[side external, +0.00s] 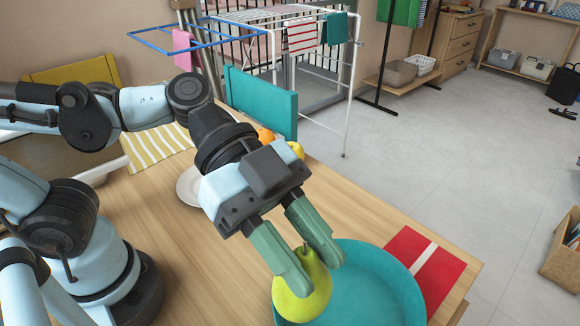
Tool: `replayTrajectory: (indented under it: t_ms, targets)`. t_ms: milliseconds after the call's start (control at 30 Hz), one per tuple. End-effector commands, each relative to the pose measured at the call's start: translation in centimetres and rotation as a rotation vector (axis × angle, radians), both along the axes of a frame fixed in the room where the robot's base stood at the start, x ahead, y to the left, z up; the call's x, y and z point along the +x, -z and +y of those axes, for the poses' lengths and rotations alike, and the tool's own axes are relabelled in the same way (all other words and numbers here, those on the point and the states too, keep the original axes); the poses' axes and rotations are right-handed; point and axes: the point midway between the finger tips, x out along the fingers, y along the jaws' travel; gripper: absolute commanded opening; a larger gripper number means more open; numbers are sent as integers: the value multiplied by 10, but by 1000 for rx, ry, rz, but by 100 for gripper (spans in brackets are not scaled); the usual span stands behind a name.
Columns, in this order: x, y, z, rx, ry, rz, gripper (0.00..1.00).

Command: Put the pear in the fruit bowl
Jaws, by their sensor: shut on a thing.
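The pear (302,293) is yellow-green with a dark stem. My gripper (318,268) is shut on it, with one green finger on each side of its upper part. A teal round bowl (408,291) stands on the wooden table at the lower right. The pear appears over the bowl's left part in this view. I cannot tell how high it is above the bowl or whether it touches the rim. The bowl's left side is partly hidden by the pear and my fingers.
A red cloth with a white stripe (452,278) lies beside the bowl. Behind my gripper are a white plate (188,186), an orange fruit (266,136) and a yellow fruit (296,149), partly hidden. A teal chair back (262,102) stands at the table's far edge.

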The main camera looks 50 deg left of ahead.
Motion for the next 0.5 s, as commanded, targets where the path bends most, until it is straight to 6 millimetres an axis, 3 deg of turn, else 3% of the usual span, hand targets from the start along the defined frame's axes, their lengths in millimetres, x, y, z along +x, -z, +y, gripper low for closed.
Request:
replayTrajectory:
  t_ms: [67, 500]
  targets:
    - [-10, -9, -5, 0, 60, 0, 0]
    - [-6, 33, -4, 1, 46, 0, 0]
